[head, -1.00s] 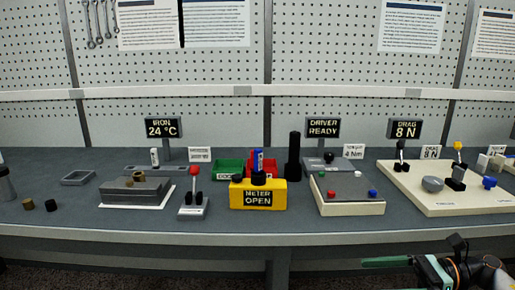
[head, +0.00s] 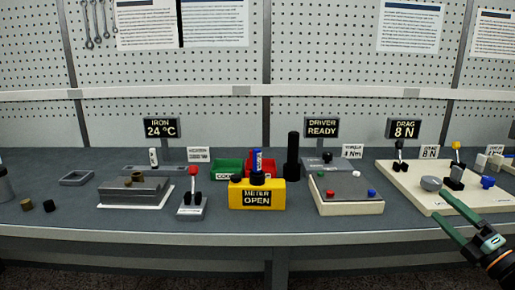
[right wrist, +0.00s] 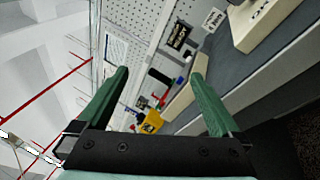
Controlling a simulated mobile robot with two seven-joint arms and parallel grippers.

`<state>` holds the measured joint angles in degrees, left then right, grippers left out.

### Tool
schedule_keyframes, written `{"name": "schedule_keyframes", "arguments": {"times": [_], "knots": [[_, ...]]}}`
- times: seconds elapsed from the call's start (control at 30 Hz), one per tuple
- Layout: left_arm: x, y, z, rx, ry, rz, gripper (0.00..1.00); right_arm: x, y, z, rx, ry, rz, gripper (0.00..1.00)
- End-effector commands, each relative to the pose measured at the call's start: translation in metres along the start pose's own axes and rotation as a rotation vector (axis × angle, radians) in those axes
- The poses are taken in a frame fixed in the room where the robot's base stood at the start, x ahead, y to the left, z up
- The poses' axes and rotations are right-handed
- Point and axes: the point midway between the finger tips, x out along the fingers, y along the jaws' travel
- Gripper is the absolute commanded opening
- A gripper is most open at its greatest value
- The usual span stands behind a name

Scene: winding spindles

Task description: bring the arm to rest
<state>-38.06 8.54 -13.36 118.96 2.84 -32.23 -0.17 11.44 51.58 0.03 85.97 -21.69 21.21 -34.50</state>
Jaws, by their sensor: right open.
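My right gripper (head: 441,206) is at the lower right of the head view, in front of the bench's front edge and the cream drag board (head: 402,181). Its two green fingers are spread apart, with nothing between them, and point up and to the left. My left gripper is not in view.
The grey bench (head: 120,226) holds a yellow meter box (head: 257,205), a cream driver box (head: 350,207), a red-knobbed lever (head: 193,196), a dark grey block (head: 135,190) and green and red bins. A pegboard wall (head: 330,75) stands behind. The space before the bench's left and middle looks clear.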

Motion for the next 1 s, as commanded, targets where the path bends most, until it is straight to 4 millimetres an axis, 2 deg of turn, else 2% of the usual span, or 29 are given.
{"name": "schedule_keyframes", "arguments": {"times": [0.03,0.1,0.23,0.4,0.47,0.5,0.6,0.67,0.77,0.8,0.87,0.9,0.97,1.0], "knots": [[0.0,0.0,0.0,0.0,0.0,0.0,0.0,-0.001,-0.01,0.019,0.107,-0.093,-0.043,1.0],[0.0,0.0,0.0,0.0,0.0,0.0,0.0,-0.006,-0.027,0.044,0.269,-0.229,-0.1,1.0],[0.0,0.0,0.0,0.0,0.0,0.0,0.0,-0.026,-0.062,0.079,0.548,-0.469,-0.191,1.0],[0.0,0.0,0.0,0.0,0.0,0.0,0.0,-0.061,-0.108,0.101,0.863,-0.758,-0.286,1.0],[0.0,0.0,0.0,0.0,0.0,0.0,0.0,-0.076,-0.124,0.104,0.967,-0.862,-0.317,1.0],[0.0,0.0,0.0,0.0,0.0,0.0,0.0,-0.085,-0.137,0.097,1.027,-0.912,-0.344,1.0],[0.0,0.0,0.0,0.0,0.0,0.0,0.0,-0.091,-0.17,0.032,1.074,-0.848,-0.429,1.0],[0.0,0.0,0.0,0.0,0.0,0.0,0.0,-0.098,-0.185,-0.004,1.109,-0.823,-0.476,1.0],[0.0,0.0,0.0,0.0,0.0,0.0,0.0,-0.113,-0.207,-0.068,1.177,-0.779,-0.557,1.0],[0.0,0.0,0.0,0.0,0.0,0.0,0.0,-0.121,-0.215,-0.096,1.209,-0.762,-0.59,1.0],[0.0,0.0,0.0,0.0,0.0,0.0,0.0,-0.135,-0.223,-0.139,1.26,-0.737,-0.641,1.0],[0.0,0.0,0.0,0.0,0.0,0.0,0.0,-0.145,-0.227,-0.168,1.298,-0.722,-0.674,1.0],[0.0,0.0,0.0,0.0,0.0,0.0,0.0,-0.162,-0.229,-0.211,1.356,-0.701,-0.722,1.0],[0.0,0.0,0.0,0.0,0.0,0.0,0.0,-0.173,-0.228,-0.24,1.398,-0.689,-0.754,1.0]]}}
